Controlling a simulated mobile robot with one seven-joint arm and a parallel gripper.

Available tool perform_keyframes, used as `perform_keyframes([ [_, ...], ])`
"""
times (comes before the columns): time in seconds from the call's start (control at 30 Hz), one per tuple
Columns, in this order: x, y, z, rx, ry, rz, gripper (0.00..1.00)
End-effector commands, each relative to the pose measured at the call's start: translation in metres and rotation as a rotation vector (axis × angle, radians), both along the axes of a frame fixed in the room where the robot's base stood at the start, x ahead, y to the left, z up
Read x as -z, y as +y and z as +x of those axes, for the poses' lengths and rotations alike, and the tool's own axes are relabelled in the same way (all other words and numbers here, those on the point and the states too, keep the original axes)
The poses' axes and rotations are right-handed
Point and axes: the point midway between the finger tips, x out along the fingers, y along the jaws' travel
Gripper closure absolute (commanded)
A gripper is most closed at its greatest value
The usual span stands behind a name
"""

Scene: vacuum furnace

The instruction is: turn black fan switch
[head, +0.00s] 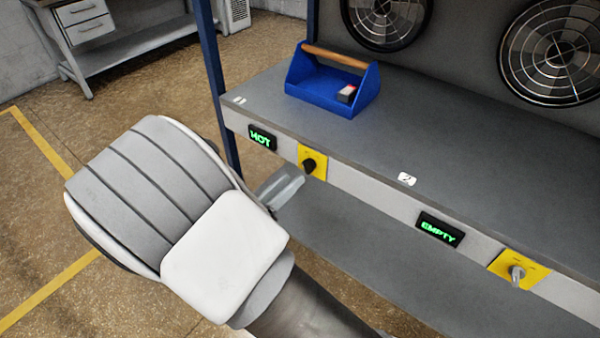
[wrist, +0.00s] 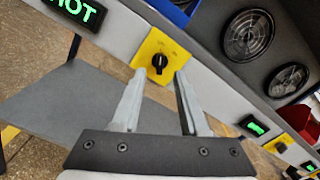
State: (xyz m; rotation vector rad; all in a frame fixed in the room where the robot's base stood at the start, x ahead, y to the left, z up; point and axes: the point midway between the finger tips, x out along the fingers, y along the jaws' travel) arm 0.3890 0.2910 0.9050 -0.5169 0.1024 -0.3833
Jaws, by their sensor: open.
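The black fan switch (head: 309,165) is a round knob on a yellow plate (head: 319,156), set in the front edge of the bench. In the wrist view the black knob (wrist: 159,61) sits just ahead of my fingertips, roughly centred between them, with its pointer mark facing up. My gripper (head: 290,186) is at the front edge, just below and left of the knob in the head view. In the wrist view my gripper (wrist: 159,76) is open, with nothing between its fingers. Whether a finger touches the knob or plate cannot be told.
A second yellow plate (head: 505,264) with a grey knob is farther right. Green displays read HOT (head: 262,138) and EMPTY (head: 439,229). A blue toolbox (head: 320,95) stands on the bench (head: 440,140). Fans (head: 560,50) are on the back panel. A lower shelf (head: 370,250) lies beneath.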

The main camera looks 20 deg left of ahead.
Motion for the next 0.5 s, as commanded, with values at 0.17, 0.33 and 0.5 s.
perform_keyframes([
  [0.17, 0.000, -0.012, 0.028, 0.003, -0.001, 0.001, 0.56],
  [0.33, 0.000, -0.017, 0.041, 0.001, -0.001, 0.001, 0.56],
  [0.5, 0.000, -0.018, 0.044, 0.000, 0.000, 0.000, 0.56],
])
